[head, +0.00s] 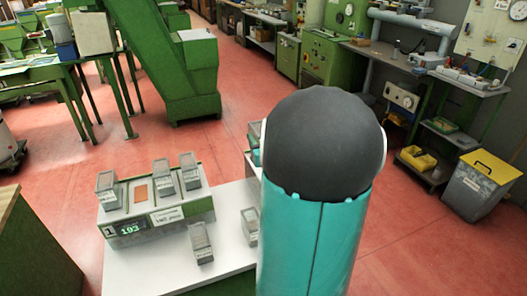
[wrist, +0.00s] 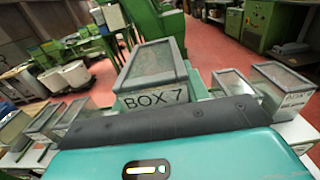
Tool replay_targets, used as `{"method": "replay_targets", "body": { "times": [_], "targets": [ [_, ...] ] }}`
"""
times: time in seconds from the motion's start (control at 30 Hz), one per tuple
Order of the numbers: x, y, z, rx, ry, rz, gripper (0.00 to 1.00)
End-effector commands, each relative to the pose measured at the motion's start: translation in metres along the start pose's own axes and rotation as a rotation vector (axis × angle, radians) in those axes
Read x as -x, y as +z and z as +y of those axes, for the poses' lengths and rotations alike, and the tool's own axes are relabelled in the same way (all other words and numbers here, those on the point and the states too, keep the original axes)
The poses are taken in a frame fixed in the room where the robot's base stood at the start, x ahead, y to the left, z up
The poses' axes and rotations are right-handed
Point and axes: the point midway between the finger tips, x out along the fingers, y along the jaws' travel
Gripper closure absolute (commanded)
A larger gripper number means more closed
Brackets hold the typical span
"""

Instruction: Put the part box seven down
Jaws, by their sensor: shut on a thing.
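Box 7 (wrist: 150,80) is a grey box with a lighter top panel and "BOX 7" on its near face. In the wrist view it sits upright just ahead of my gripper (wrist: 155,112), which is shut on it. The fingertips are mostly hidden behind a dark pad and the teal housing. In the head view my arm hides the box. A green-and-grey stand (head: 156,222) with a display reading 193 is on the white table (head: 150,275). Its top has a bare brown patch (head: 139,193) between grey boxes. Whether box 7 touches anything below is hidden.
On the stand are a left box (head: 107,190), a middle box (head: 162,177) and a right box (head: 190,171). Two more, a front box (head: 201,243) and one beside my arm (head: 250,227), stand on the table. The table's front left is clear.

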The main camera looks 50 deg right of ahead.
Motion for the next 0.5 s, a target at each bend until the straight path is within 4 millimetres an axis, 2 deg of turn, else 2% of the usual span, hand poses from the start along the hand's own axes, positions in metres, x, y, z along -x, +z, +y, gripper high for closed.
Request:
{"method": "replay_targets", "body": {
  "times": [0.13,0.3,0.5],
  "targets": [
    [-0.026,-0.015,-0.015,-0.002,-0.001,0.002,0.78],
    [-0.044,-0.041,-0.024,-0.004,-0.001,0.003,0.78],
    [-0.061,-0.062,-0.032,-0.001,0.001,0.0,0.78]
  ]
}}
